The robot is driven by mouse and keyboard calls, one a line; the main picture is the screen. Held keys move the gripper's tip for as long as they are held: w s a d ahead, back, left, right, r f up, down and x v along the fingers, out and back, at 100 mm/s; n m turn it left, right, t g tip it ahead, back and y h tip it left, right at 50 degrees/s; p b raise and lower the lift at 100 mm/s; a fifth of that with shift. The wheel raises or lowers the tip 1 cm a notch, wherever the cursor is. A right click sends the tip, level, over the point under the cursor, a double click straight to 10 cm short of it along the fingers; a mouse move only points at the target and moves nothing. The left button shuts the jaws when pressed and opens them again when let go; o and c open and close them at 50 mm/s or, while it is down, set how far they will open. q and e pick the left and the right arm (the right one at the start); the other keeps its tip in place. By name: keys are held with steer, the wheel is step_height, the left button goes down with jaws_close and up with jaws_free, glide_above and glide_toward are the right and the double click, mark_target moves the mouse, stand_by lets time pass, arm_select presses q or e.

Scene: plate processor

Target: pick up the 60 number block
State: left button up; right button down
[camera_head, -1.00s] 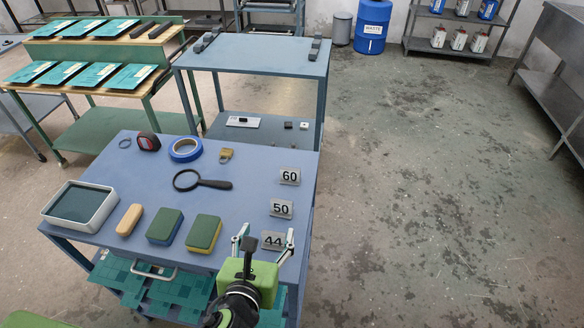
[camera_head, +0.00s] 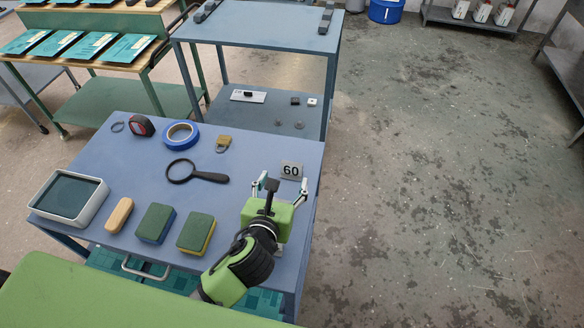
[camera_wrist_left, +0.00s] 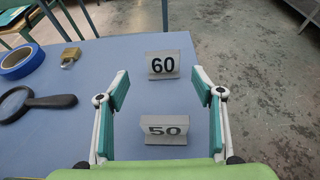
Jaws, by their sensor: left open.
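The 60 number block (camera_head: 291,170) stands on the blue table near its right edge, with its number facing me. In the left wrist view the 60 block (camera_wrist_left: 163,65) is ahead of the fingers, a little above the picture's middle. My left gripper (camera_head: 276,184) is open and empty, just on the near side of the 60 block. In the left wrist view its fingers (camera_wrist_left: 162,93) are spread wide. The 50 block (camera_wrist_left: 164,130) lies between the fingers, nearer the palm, and is hidden by my arm in the head view. My right gripper does not show.
On the blue table (camera_head: 90,160) are a magnifying glass (camera_head: 195,172), padlock (camera_head: 223,142), blue tape roll (camera_head: 181,134), tape measure (camera_head: 141,126), two sponges (camera_head: 156,223), a wooden block (camera_head: 120,215) and a white tray (camera_head: 98,207). Floor is open to the right.

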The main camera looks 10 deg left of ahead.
mark_target(291, 167)
arm_select(q)
steer(key=shift+w+f, duration=0.25)
steer(key=shift+w, duration=0.35)
steer(key=shift+w+f, duration=0.1)
steer(key=shift+w, duration=0.3)
steer(key=shift+w+d, duration=0.1)
steer(key=shift+w, duration=0.3)
steer(key=x, duration=0.4)
steer(key=shift+d+p, duration=0.15)
steer(key=shift+p, duration=0.25)
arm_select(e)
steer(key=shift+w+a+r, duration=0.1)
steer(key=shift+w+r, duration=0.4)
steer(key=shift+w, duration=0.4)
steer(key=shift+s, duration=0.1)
arm_select(q)
steer(key=c, duration=1.2)
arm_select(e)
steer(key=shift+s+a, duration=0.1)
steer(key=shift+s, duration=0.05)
